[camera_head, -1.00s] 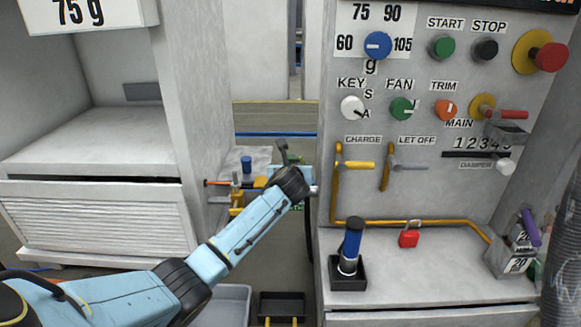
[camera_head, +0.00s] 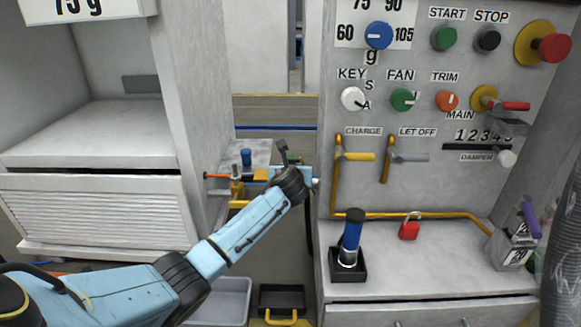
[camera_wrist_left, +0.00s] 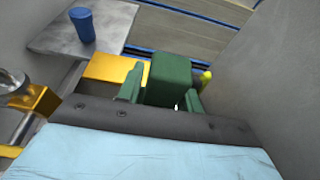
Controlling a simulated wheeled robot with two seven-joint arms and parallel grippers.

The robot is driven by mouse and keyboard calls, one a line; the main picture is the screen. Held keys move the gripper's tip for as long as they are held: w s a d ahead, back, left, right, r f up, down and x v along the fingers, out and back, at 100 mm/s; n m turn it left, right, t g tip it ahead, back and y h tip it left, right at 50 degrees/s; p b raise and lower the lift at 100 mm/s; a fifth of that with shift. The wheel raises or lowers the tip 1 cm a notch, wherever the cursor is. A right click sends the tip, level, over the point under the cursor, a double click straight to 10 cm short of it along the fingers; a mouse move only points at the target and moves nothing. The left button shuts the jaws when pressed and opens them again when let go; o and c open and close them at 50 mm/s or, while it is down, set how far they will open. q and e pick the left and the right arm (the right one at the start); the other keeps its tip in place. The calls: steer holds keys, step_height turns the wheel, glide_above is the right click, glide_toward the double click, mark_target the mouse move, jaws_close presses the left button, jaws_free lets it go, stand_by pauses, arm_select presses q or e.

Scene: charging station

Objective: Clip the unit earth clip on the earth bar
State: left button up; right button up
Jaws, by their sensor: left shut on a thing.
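In the left wrist view a green block-like piece (camera_wrist_left: 170,78), which looks like the earth clip, sits between two green side pieces in front of my left gripper's dark palm. My left gripper (camera_head: 272,173) is in the gap between the two cabinets in the head view, shut on this piece; its fingertips are hard to make out. A yellow-green tip (camera_wrist_left: 206,79) shows at the piece's right. A brass-yellow bar (camera_wrist_left: 106,70) lies just beyond and left of the piece; it may be the earth bar. Whether they touch I cannot tell. My right gripper is out of view.
A grey shelf (camera_wrist_left: 60,37) with a blue cylinder (camera_wrist_left: 82,25) is beyond the bar. The control cabinet (camera_head: 330,235) stands close on the right of my arm, the louvred cabinet (camera_head: 90,215) on the left. A grey bin (camera_head: 225,300) and black tray (camera_head: 282,297) are below.

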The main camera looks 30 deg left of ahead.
arm_select(q)
steer(key=o, duration=1.1)
steer(key=shift+s+d+r+p, duration=0.25)
steer(key=shift+s+p, duration=0.15)
steer(key=p+v, duration=0.4)
steer(key=v, duration=0.8)
steer(key=shift+s+d+p, duration=0.1)
steer(key=shift+p, duration=0.25)
